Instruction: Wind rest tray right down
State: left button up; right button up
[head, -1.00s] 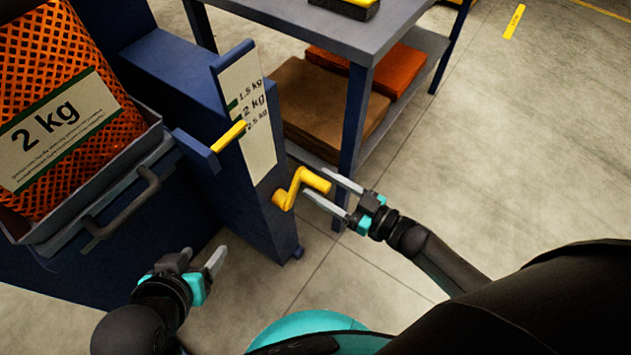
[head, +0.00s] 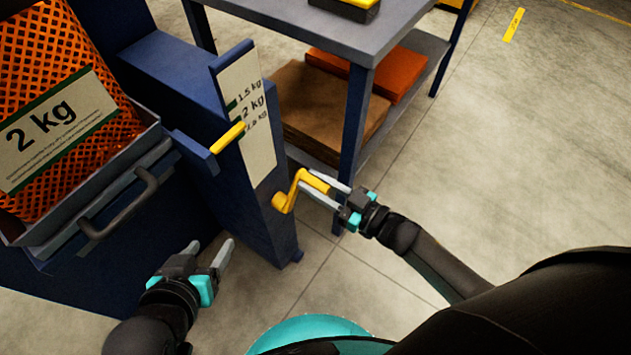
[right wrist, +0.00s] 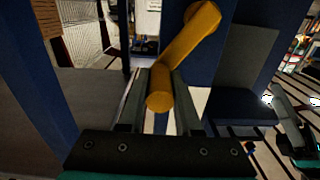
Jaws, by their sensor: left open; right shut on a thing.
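The yellow crank handle (head: 297,187) sticks out from the front of the blue column, below the scale plate. My right gripper (head: 322,190) is shut on the crank's grip. In the right wrist view the yellow crank (right wrist: 185,45) runs up from between the two fingers (right wrist: 158,100). The rest tray (head: 95,200), grey with a dark handle, holds an orange net bag (head: 60,110) labelled 2 kg. The yellow pointer (head: 228,137) lies at the scale plate (head: 252,125), near the 2 kg and lower marks. My left gripper (head: 208,256) is open and empty, below the tray.
A blue-legged table (head: 360,40) stands behind the column. Its lower shelf carries brown sacks (head: 325,105) and an orange stack (head: 395,75).

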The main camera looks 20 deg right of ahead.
grip_shut()
dwell(0.9)
